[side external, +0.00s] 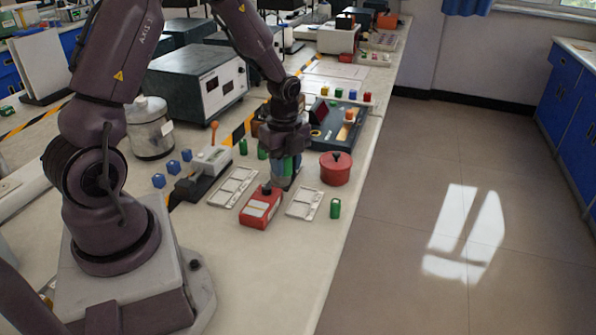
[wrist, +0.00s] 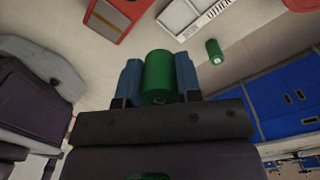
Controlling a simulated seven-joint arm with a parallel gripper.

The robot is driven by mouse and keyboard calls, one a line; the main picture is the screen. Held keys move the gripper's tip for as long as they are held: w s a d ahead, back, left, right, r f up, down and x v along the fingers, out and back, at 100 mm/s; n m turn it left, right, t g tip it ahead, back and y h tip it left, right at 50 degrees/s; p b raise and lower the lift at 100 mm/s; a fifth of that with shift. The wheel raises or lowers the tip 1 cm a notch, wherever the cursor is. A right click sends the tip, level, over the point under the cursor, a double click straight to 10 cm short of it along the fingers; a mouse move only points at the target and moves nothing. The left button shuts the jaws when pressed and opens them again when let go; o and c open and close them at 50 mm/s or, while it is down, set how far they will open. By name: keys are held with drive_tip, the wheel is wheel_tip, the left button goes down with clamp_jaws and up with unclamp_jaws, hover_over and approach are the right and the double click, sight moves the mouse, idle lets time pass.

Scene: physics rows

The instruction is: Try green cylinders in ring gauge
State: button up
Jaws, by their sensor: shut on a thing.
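My gripper (side external: 286,172) points down over the bench, with its blue fingers shut on a green cylinder (side external: 288,165). In the wrist view the held green cylinder (wrist: 158,72) sits between the two blue fingers of my gripper (wrist: 159,82). Another green cylinder (side external: 335,208) stands near the bench's front edge, right of a white tray (side external: 304,204); it also shows in the wrist view (wrist: 215,52). Two more green cylinders (side external: 243,147) (side external: 262,152) stand behind and left of my gripper. I cannot clearly pick out the ring gauge.
A red box (side external: 261,207) lies between the right white tray and a divided white tray (side external: 233,187). A red lidded pot (side external: 335,169) stands right of my gripper. A dark tray (side external: 338,135) is behind it. Blue cubes (side external: 173,167) and a lever device (side external: 205,166) are left.

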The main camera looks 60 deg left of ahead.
drive_tip(key=w+a+n, duration=0.3)
drive_tip(key=a, duration=0.8)
drive_tip(key=shift+d+f, duration=0.15)
drive_tip(key=shift+f, duration=3)
drive_tip(key=shift+f, duration=0.4)
drive_tip(key=o, duration=1.3)
drive_tip(key=shift+o, duration=0.2)
drive_tip(key=shift+r, duration=0.1)
wheel_tip(320, 180, up, 8)
